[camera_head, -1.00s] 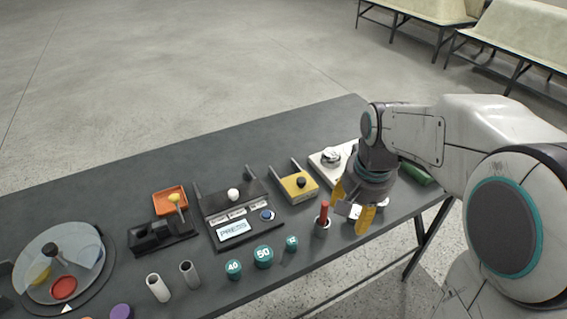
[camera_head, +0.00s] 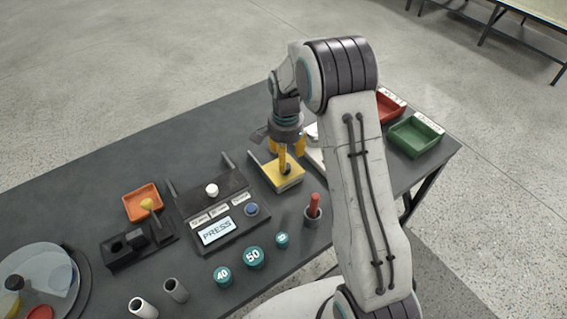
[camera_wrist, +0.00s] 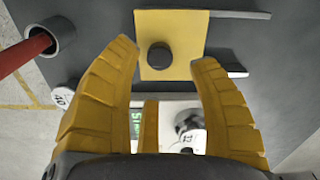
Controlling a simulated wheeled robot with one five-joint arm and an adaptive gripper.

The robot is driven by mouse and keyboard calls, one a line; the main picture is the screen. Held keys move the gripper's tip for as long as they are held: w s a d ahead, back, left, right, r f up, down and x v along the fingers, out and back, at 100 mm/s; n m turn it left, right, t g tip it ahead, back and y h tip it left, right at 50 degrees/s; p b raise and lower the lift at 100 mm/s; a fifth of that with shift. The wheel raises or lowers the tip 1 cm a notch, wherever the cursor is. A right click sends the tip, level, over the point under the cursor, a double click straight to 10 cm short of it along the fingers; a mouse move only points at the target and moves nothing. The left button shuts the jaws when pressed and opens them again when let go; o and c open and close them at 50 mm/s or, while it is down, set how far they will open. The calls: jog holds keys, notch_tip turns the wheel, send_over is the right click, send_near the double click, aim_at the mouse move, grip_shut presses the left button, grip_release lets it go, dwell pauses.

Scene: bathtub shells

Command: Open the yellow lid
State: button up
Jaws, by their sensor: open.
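The yellow lid (camera_head: 291,177) is a flat square with a dark round knob (camera_head: 285,170), on a small box near the middle of the table. In the wrist view the lid (camera_wrist: 183,27) lies ahead of the fingers, with its knob (camera_wrist: 160,56) between and slightly beyond the fingertips. My gripper (camera_head: 285,158) is over the lid in the head view, pointing down. Its yellow fingers (camera_wrist: 166,62) are open and apart on either side of the knob. The head view does not show clearly whether a finger touches the knob.
A grey cup (camera_head: 312,214) with a red stick stands in front of the lid. A console with a PRESS screen (camera_head: 217,231) is to the left. A white device (camera_head: 312,131) is partly hidden behind my arm. Red (camera_head: 388,106) and green (camera_head: 416,136) trays sit at right.

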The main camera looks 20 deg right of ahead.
jog(key=shift+f, duration=2.5)
jog(key=shift+c, duration=0.3)
grip_shut()
